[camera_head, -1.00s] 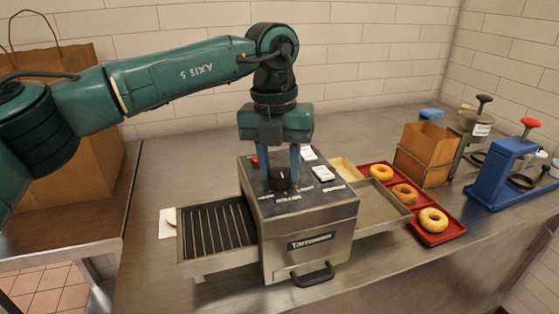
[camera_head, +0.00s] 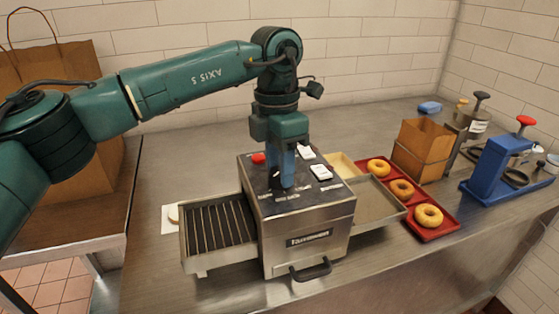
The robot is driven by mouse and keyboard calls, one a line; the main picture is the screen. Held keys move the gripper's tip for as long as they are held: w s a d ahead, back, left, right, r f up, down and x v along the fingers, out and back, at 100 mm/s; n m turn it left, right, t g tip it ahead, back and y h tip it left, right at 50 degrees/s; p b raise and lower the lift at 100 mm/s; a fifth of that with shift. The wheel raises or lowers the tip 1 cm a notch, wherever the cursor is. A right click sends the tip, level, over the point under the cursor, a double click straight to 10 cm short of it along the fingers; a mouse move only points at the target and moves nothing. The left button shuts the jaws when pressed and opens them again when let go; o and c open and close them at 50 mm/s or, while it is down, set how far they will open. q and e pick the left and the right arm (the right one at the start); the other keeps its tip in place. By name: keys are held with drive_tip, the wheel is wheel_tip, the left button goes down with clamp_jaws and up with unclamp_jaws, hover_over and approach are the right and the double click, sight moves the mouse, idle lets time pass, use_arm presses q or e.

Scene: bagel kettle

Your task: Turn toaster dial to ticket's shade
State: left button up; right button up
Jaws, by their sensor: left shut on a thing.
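The steel toaster (camera_head: 305,217) stands on the counter, with a grate tray on its left side and a plain tray on its right. Its dial (camera_head: 274,180) is on the top panel, mostly hidden by my left gripper's blue fingers. My left gripper (camera_head: 283,184) points straight down, shut on the dial. The panel markings around the dial are too small to read. A white slip (camera_head: 168,220), possibly the ticket, lies left of the toaster with a brown piece at its edge; no writing shows. My right gripper is not in view.
A red button (camera_head: 258,158) and white rockers (camera_head: 321,172) sit on the toaster's top. A red tray (camera_head: 447,226) holds three bagels to the right. A brown box (camera_head: 424,148) and blue press (camera_head: 492,170) stand farther right. A paper bag (camera_head: 72,200) is at left.

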sight(278, 168)
use_arm(q)
drive_tip(key=shift+r+m, duration=0.1)
drive_tip(key=shift+m, duration=0.5)
drive_tip(key=o, duration=1)
drive_tip(key=r, duration=0.8)
drive_tip(key=w+r, duration=0.1)
drive_tip(key=r, duration=0.4)
drive_tip(key=shift+a, duration=0.1)
drive_tip(key=shift+s, duration=0.1)
